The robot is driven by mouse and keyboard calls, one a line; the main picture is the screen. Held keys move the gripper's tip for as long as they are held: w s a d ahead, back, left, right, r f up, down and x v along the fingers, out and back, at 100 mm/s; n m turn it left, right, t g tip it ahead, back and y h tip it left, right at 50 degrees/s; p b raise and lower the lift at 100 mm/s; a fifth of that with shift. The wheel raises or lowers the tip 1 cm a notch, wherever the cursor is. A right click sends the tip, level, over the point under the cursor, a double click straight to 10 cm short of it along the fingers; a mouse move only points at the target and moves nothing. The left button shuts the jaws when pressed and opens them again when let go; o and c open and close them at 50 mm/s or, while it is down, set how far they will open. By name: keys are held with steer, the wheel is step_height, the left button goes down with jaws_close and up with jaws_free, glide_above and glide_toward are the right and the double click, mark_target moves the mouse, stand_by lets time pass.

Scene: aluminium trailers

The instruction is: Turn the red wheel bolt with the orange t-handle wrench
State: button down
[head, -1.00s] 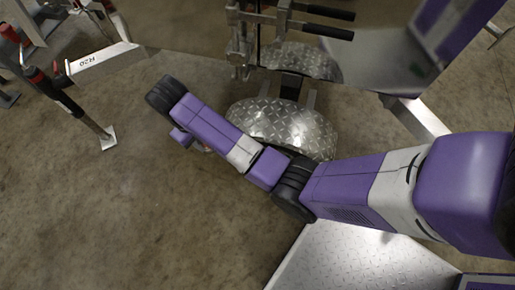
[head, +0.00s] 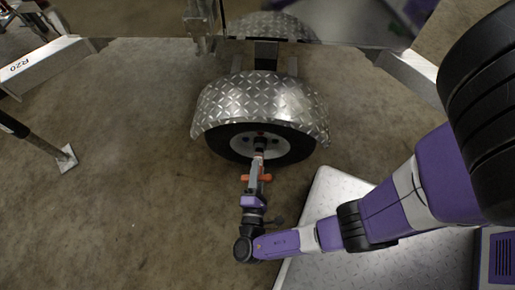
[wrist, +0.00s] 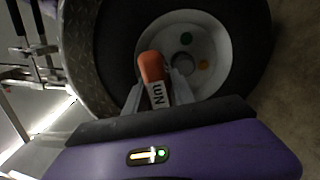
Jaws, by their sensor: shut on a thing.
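The orange t-handle wrench (head: 246,178) is in my gripper (head: 258,178), which is shut on it in front of the wheel. Its orange end (wrist: 150,66) and a white label with black letters show between the fingers (wrist: 157,96) in the wrist view. The dark far end of the wrench points at the wheel (head: 240,143); I cannot tell whether it touches a bolt. The pale wheel rim (wrist: 208,38) in the wrist view has coloured bolts around a grey hub, one of them orange (wrist: 203,64). I cannot make out the red bolt for certain.
A diamond-plate fender (head: 262,97) arches closely over the wheel. Trailer frame beams (head: 45,65) run on both sides, and a support leg with a foot (head: 66,157) stands at left. The concrete floor (head: 130,200) left of my gripper is clear.

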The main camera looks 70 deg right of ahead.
mark_target(259, 153)
steer(key=shift+a, duration=0.15)
stand_by(0.3)
steer(key=shift+p+x, duration=0.4)
steer(key=shift+x, duration=2.9)
steer(key=m+b, duration=0.1)
steer(key=m, duration=0.1)
steer(key=m+b, duration=0.2)
steer(key=shift+f, duration=0.4)
steer(key=m+b, duration=0.4)
steer(key=m, duration=0.1)
steer(key=shift+m, duration=0.3)
steer(key=shift+r+m+p, duration=0.3)
steer(key=shift+r+m, duration=0.1)
steer(key=shift+m, duration=0.3)
steer(key=m, duration=0.5)
steer(key=shift+m, duration=0.4)
steer(key=m, duration=0.4)
steer(key=shift+w+m, duration=0.1)
steer(key=shift+m, duration=0.3)
steer(key=shift+v, duration=3.3)
